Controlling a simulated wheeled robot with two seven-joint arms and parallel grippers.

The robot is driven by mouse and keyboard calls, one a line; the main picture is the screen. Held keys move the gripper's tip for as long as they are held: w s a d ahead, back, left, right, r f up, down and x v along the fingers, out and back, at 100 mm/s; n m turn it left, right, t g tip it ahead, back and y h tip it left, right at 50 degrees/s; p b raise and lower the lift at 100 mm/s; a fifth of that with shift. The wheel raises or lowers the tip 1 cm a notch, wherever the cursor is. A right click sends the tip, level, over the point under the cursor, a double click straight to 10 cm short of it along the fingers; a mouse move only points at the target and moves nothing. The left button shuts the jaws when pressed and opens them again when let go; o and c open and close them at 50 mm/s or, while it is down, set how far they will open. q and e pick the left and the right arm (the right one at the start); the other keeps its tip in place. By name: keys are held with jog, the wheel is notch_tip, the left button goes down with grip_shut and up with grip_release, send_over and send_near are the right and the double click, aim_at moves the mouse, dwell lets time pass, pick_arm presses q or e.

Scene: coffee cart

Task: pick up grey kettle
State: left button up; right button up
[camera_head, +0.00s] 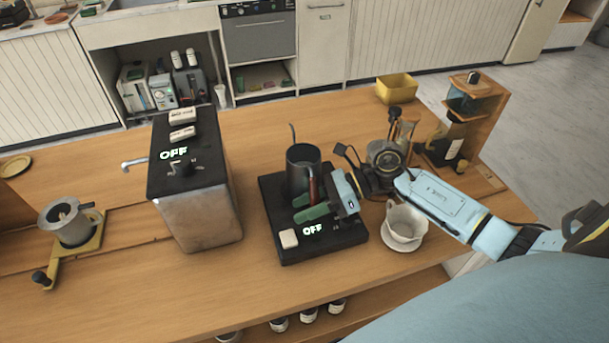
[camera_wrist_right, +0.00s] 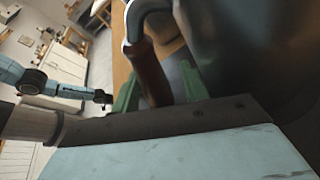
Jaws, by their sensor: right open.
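The grey kettle (camera_head: 303,163) stands upright on a black heating base marked OFF (camera_head: 278,214). Its reddish-brown handle (camera_head: 313,186) faces the front right. My right gripper (camera_head: 312,203) is at the handle, with green fingers open. In the right wrist view, the brown handle (camera_wrist_right: 150,72) shows between the green fingers (camera_wrist_right: 158,88), and the dark kettle body (camera_wrist_right: 245,50) fills the right side. Contact between fingers and handle cannot be told.
A tall metal machine (camera_head: 205,212) stands left of the base. A white cup on a saucer (camera_head: 404,226) sits close under my right arm. A yellow box (camera_head: 397,87) is at the back edge.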

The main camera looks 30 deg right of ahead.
grip_shut()
jog(key=shift+r, duration=0.15)
dwell(0.4)
